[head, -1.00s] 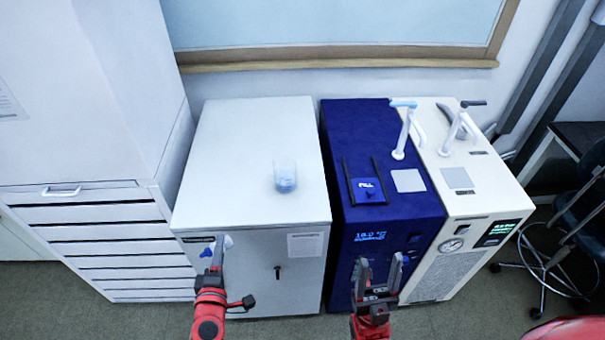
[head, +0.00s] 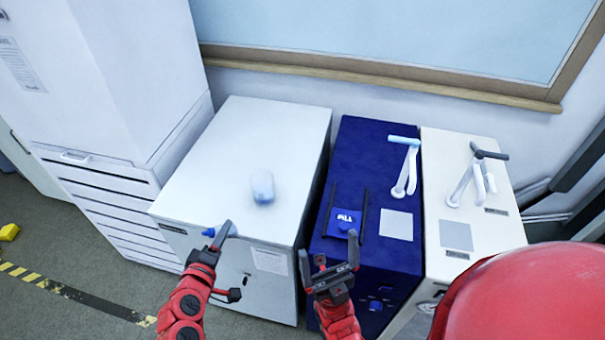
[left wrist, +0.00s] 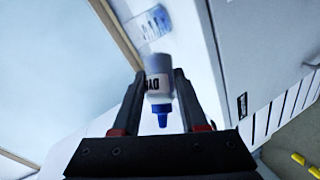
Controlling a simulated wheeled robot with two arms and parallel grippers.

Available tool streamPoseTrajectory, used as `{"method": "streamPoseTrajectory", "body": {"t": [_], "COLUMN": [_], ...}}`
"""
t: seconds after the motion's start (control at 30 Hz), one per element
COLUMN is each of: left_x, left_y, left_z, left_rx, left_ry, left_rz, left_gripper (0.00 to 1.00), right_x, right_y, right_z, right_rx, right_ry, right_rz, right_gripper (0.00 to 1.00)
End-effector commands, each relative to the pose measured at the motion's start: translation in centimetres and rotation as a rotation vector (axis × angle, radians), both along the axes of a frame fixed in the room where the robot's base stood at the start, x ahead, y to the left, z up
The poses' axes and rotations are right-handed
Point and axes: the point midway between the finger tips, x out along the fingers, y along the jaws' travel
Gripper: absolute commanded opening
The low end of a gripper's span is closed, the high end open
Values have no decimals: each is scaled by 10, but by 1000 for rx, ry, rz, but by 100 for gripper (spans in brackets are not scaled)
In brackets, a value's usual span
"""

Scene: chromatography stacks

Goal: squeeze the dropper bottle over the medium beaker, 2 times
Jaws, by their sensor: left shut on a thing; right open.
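The clear beaker (head: 262,188), bluish low down, stands on the white cabinet top. It also shows in the left wrist view (left wrist: 153,24), beyond the bottle. My left gripper (head: 222,236) is shut on the dropper bottle, which has a white body (left wrist: 157,68) with a dark label and a blue nozzle (left wrist: 161,114). In the head view the blue nozzle (head: 208,232) points left, and a finger hides much of the body. The bottle is apart from the beaker, near the cabinet's front edge. My right gripper (head: 328,268) is open and empty in front of the blue unit.
The white cabinet (head: 190,180) has clear room around the beaker. The blue unit (head: 360,160) and a cream unit (head: 455,200) with upright pipes stand to its right. A tall white cabinet with drawers (head: 100,190) stands to the left.

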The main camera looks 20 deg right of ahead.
Motion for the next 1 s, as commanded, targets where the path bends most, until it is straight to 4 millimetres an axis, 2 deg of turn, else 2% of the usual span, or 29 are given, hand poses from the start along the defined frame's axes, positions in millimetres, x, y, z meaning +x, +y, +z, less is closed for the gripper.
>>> {"method": "streamPoseTrajectory", "body": {"t": [0.03, 0.3, 0.4, 0.5, 0.6, 0.8, 1.0], "left_x": [2, -14, -23, -29, -30, -25, -24], "left_y": [-23, -129, -162, -186, -201, -210, -212], "left_z": [18, 55, 70, 86, 105, 132, 135], "left_rx": [62, 447, 614, 764, 881, 997, 1009], "left_ry": [-8, -96, -200, -320, -437, -561, -578], "left_rz": [-94, -609, -799, -944, -1037, -1099, -1104], "left_gripper": [34, 34, 34, 34, 34, 34, 34], "right_x": [0, 0, 0, 0, 0, 0, 0], "right_y": [0, 0, 0, 0, 0, 0, 0], "right_z": [10, 37, 49, 62, 72, 82, 81], "right_rx": [0, 0, 0, 0, 0, 0, 0], "right_ry": [0, 0, 0, 0, 0, 0, 0], "right_rz": [0, 0, 0, 0, 0, 0, 0], "right_gripper": [100, 100, 100, 100, 100, 100, 100]}}
